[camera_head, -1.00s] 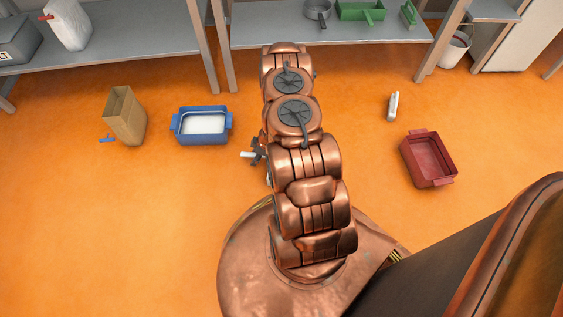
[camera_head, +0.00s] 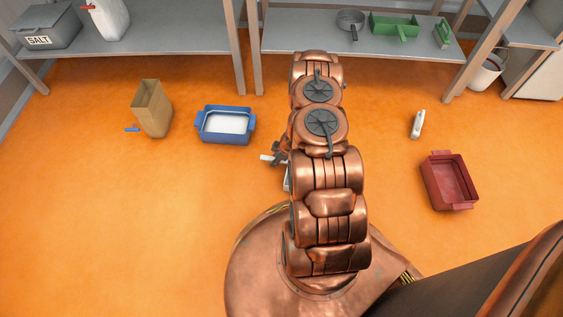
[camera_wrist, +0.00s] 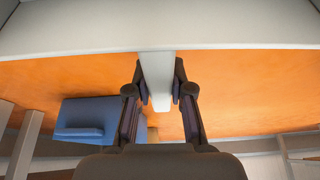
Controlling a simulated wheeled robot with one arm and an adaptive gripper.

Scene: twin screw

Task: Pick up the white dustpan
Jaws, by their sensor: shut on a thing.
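The white dustpan (camera_wrist: 160,32) spans the top of the wrist view, with its handle (camera_wrist: 158,80) running down between my fingers. My gripper (camera_wrist: 160,88) is shut on that handle, one finger on each side. In the head view, my gripper (camera_head: 280,153) shows at the left of my arm, with the white handle end (camera_head: 267,157) sticking out to its left. A small white part of the dustpan (camera_head: 287,182) shows below it. My arm hides the rest. I cannot tell its exact height above the floor.
A blue tub (camera_head: 225,125) with white contents and a brown paper bag (camera_head: 152,108) stand on the orange floor at left. A red tub (camera_head: 449,182) and a small white object (camera_head: 417,124) lie at right. Grey shelves (camera_head: 300,38) line the back.

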